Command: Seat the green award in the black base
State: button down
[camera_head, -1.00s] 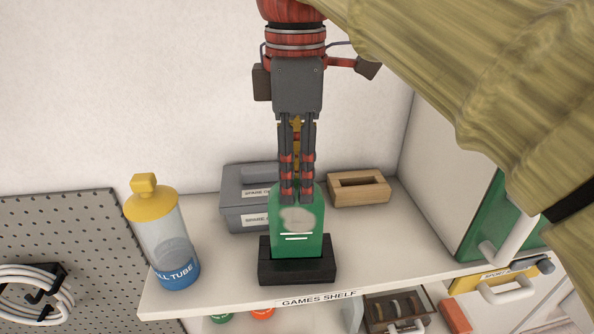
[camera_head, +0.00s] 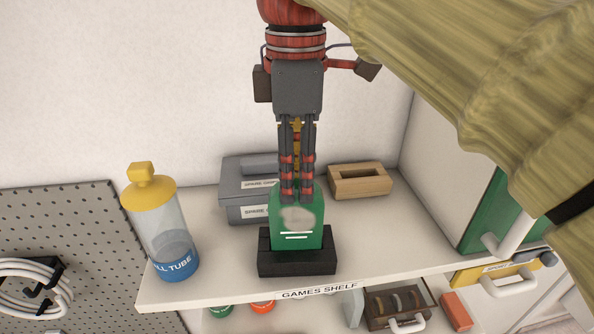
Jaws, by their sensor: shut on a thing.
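The green award (camera_head: 298,226) is an upright plate with a rounded top, a pale patch and white lines on its front. Its lower end stands in the black base (camera_head: 297,266), with the base's front wall in front of its bottom edge. The base sits near the front edge of the shelf. My gripper (camera_head: 296,196) comes straight down from above, with its fingers shut on the top of the award. How deep the award's bottom sits in the slot is hidden.
A yellow-capped tube (camera_head: 162,225) stands at the left of the shelf (camera_head: 225,275). A grey box (camera_head: 240,190) is close behind the award, and a wooden block (camera_head: 360,181) is behind to the right. A white and green cabinet stands at the right.

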jog(key=shift+f, duration=0.3)
jog(key=c, duration=1.6)
grip_release()
jog(key=shift+o, duration=0.2)
jog(key=shift+r, duration=0.15)
notch_tip(320, 180, up, 5)
jog(key=p, duration=0.4)
jog(key=shift+p, duration=0.4)
